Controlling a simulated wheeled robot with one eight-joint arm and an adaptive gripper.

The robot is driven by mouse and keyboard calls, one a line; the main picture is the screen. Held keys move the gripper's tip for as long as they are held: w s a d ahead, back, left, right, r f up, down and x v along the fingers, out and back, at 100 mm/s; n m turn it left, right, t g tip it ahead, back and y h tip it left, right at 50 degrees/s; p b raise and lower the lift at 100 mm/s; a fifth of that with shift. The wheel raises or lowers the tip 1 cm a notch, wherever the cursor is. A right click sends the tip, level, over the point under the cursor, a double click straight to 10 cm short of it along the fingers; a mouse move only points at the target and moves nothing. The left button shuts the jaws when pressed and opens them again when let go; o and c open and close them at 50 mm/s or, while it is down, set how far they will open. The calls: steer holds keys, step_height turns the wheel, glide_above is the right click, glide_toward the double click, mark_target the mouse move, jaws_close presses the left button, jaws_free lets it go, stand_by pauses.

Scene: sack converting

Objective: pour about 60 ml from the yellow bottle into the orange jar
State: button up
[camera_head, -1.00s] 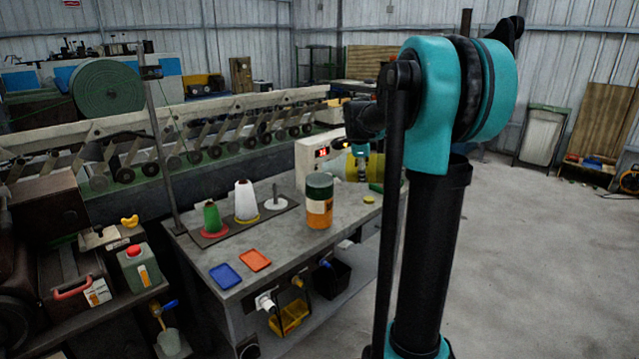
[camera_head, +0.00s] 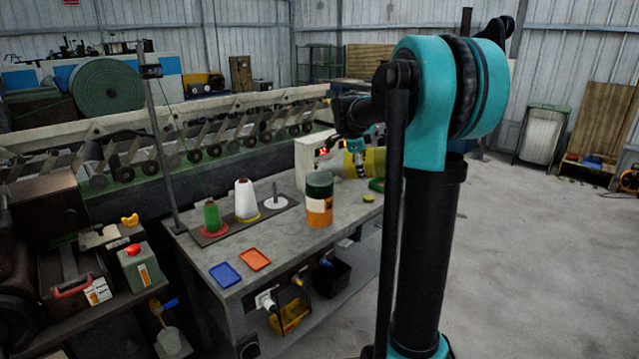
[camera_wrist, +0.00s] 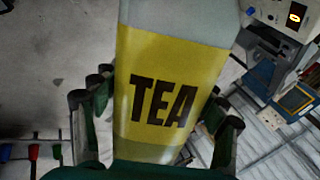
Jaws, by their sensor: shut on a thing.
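The yellow bottle (camera_wrist: 170,95) has a yellow label reading TEA and fills the middle of the wrist view. My gripper (camera_wrist: 158,100) is shut on it, with fingers on both sides. The bottle's mouth is out of sight there. In the head view a yellow part of the bottle (camera_head: 374,163) shows beside my arm above the table's far right part, partly hidden. The orange jar (camera_head: 319,203) stands upright on the table, left of and nearer than the bottle. It has a dark green upper part and an orange lower part with a pale label.
A box with a red display (camera_head: 308,160) stands behind the jar. A small yellow disc (camera_head: 369,198) lies right of the jar. Thread cones (camera_head: 246,200) stand on a dark strip to the left. Blue (camera_head: 225,275) and orange (camera_head: 255,259) trays lie at the front.

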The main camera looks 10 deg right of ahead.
steer(key=shift+d+r, duration=0.15)
steer(key=shift+d, duration=0.15)
steer(key=shift+a+r+h+p, duration=0.1)
steer(key=shift+r+h+p, duration=0.35)
steer(key=shift+h+p, duration=0.1)
stand_by(1.6)
steer(key=shift+s+d+f+y, duration=0.15)
steer(key=shift+d+f+y, duration=0.15)
steer(key=shift+f+y, duration=0.25)
steer(key=shift+s+d+f+y, duration=0.1)
steer(key=shift+d+f+y, duration=0.2)
steer(key=shift+f, duration=0.3)
steer(key=shift+f+m+t+y, duration=0.4)
steer(key=shift+f+t+y, duration=0.1)
steer(key=shift+y, duration=0.4)
steer(key=shift+a+f, duration=0.1)
steer(key=shift+f, duration=0.2)
steer(key=shift+f+t+y, duration=0.3)
steer(key=shift+f+y, duration=0.2)
steer(key=shift+f, duration=0.1)
